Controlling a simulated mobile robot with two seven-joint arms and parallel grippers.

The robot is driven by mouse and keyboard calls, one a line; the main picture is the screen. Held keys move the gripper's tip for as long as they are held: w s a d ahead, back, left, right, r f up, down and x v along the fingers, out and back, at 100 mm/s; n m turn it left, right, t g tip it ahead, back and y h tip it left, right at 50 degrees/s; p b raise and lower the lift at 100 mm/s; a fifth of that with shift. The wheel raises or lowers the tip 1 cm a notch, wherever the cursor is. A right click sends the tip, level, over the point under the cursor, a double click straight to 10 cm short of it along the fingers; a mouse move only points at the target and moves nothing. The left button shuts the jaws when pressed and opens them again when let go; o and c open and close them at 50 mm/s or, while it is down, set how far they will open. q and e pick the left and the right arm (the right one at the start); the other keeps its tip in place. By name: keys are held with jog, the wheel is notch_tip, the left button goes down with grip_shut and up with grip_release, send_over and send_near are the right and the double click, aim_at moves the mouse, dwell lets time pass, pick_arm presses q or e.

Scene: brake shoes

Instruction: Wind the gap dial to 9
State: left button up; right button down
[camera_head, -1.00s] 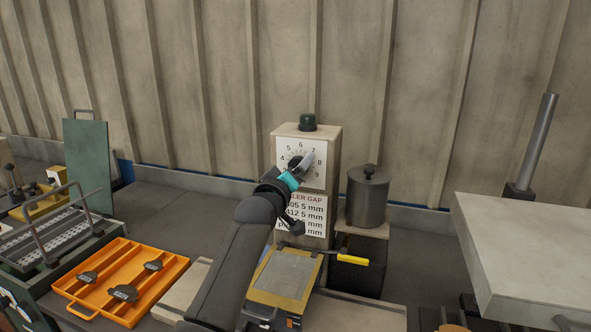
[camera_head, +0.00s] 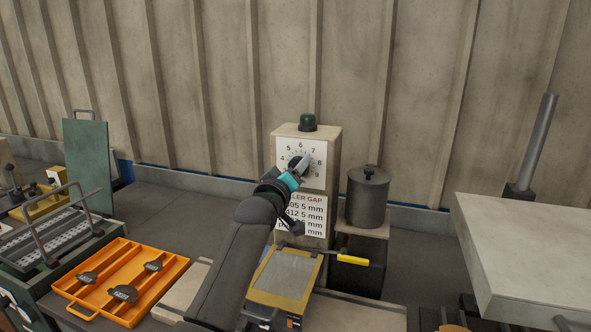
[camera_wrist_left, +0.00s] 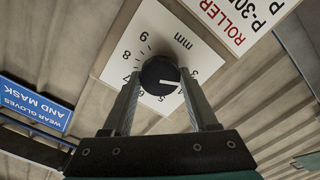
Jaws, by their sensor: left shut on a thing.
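The gap dial's white numbered face (camera_head: 285,150) is on the front of an upright beige box. Its black knob (camera_head: 294,162) is partly hidden by my left gripper (camera_head: 302,166). In the left wrist view the round black knob (camera_wrist_left: 157,70) sits between the two fingers of my left gripper (camera_wrist_left: 160,82), which is shut on it. The knob's white pointer line aims right and slightly down in that view, near the 4. The 9 on the dial face (camera_wrist_left: 143,50) lies up and left of the knob there. My right gripper is not in view.
A roller gap sign (camera_head: 314,213) is below the dial, and a green dome (camera_head: 307,122) tops the box. A dark lidded canister (camera_head: 367,197) stands close on the right. An orange tray (camera_head: 178,268) lies at left, and a pale slab (camera_head: 530,235) is at right.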

pick_arm(q)
jog(key=shift+m, duration=0.3)
jog(key=n+p, duration=0.9)
jog(key=n, duration=1.6)
jog(key=shift+f, duration=0.1)
dwell(1.9)
jog(key=shift+p, duration=0.3)
dwell(0.3)
